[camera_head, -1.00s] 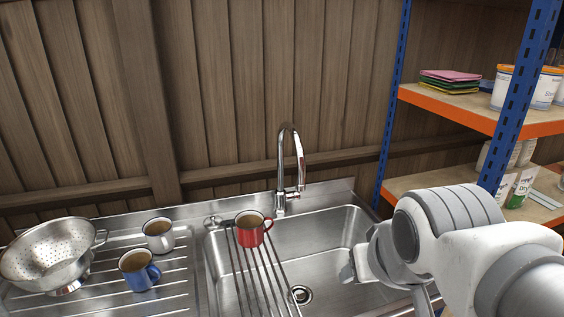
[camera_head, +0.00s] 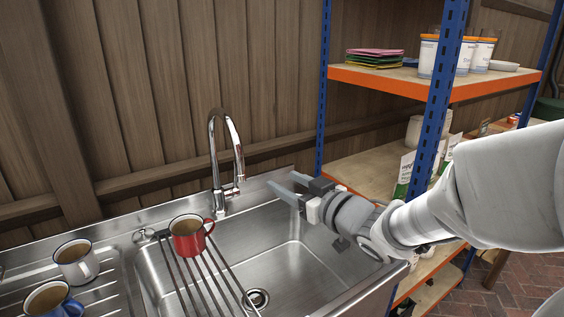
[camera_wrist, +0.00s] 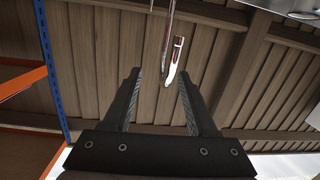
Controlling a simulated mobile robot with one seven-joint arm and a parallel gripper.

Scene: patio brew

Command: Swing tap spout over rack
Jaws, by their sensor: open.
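The chrome tap spout (camera_head: 228,137) is a tall hooked curve at the back rim of the sink (camera_head: 296,252). Its outlet end hangs down toward the right, over the basin. The wire rack (camera_head: 198,272) lies across the left part of the basin, left of the spout. My gripper (camera_head: 282,186) is open and empty, right of the spout and apart from it, above the back right of the basin. In the wrist view the spout end (camera_wrist: 174,62) shows beyond and between my open fingers (camera_wrist: 158,92).
A red mug (camera_head: 187,238) of brown drink stands on the rack. A white mug (camera_head: 75,262) and a blue mug (camera_head: 50,300) stand on the drainboard at left. A blue and orange shelf unit (camera_head: 400,82) stands close on the right. A wooden wall is behind.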

